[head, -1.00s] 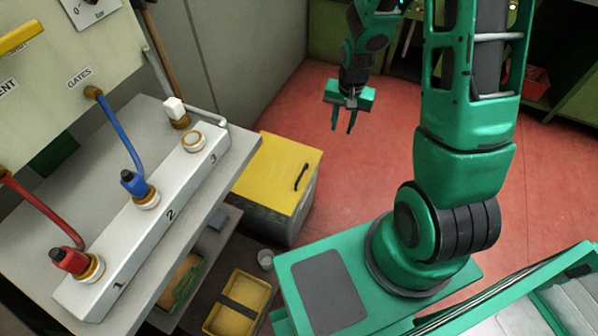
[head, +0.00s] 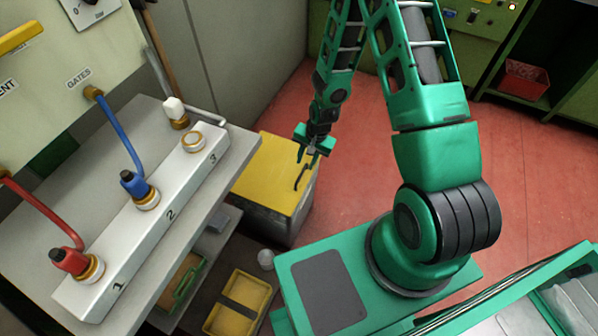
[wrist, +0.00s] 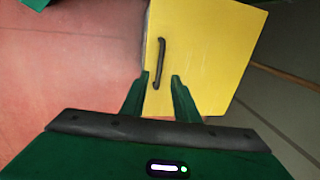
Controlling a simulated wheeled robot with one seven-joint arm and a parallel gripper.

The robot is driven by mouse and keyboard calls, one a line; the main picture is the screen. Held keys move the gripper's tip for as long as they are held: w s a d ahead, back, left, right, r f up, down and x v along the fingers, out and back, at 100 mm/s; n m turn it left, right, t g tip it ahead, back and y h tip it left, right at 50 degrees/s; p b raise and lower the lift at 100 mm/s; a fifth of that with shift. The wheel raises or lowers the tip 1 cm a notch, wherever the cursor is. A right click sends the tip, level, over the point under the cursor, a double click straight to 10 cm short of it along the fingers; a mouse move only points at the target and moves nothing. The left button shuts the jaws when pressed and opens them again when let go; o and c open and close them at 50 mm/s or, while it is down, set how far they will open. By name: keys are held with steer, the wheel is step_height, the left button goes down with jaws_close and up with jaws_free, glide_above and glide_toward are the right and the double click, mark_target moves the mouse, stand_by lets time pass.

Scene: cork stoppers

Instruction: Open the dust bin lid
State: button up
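The dust bin (head: 262,222) is a dark grey box on the floor with a flat yellow lid (head: 270,170), which lies closed. A black bar handle (head: 301,178) stands near the lid's right edge. In the wrist view the handle (wrist: 160,62) runs along one edge of the yellow lid (wrist: 205,50). My gripper (head: 305,156) is above the lid's far right part, by the handle. In the wrist view my gripper (wrist: 160,78) is open, its fingers either side of the handle's line. I cannot tell whether they touch it.
A grey bench (head: 75,165) with a white numbered block (head: 150,215) overhangs the left side of the bin. A yellow tray (head: 238,303) and a small white cup (head: 265,259) are in front of it. The red floor (head: 360,165) to the right is clear.

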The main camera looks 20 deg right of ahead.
mark_target(301, 174)
steer(key=f, duration=0.5)
steer(key=w+a+f, duration=0.1)
steer(key=f, duration=0.1)
steer(key=shift+f, duration=0.2)
